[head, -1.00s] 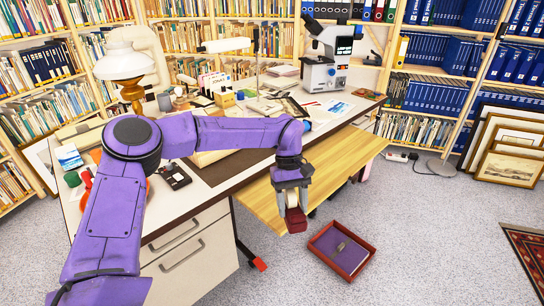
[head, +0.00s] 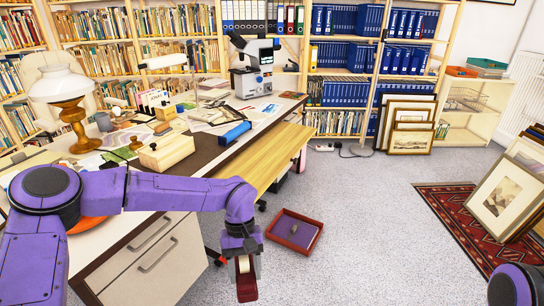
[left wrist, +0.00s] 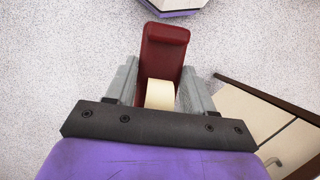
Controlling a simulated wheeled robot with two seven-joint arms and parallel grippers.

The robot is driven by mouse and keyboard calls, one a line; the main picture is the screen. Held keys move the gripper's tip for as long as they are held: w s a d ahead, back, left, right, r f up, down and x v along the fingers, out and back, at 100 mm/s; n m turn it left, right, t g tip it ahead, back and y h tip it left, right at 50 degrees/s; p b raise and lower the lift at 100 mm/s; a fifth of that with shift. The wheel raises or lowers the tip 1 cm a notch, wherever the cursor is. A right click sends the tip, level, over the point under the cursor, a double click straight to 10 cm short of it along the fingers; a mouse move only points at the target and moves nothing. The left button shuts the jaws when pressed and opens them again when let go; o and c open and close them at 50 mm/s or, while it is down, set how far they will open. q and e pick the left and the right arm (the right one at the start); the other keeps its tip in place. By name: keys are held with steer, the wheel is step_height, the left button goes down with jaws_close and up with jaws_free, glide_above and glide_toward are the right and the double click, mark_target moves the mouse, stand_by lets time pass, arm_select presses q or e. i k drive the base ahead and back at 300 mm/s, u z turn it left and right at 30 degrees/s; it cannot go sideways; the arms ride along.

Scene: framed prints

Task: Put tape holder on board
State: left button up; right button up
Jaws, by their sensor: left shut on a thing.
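The tape holder (head: 246,285) is dark red with a cream tape roll. My left gripper (head: 245,272) is shut on it, holding it in the air low in front of the desk. In the left wrist view, the tape holder (left wrist: 164,50) sits between the grey fingers, and its tape roll faces the camera. The likely board is a light wooden pull-out panel (head: 270,160) along the desk's right side. Its visible top looks bare, and the tape holder is apart from it, nearer me. My right gripper is out of view.
A red tray (head: 294,230) lies on the floor. Framed prints (head: 505,195) lean at right by a rug (head: 450,205). Floor between is clear.

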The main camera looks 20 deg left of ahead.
mark_target(291, 136)
steer(key=z, duration=0.7)
steer(key=i, duration=1.3)
steer(key=z, duration=0.25)
steer(key=i, duration=1.15)
steer(key=u, duration=1.15)
steer(key=i, duration=0.7)
steer(key=u, duration=0.6)
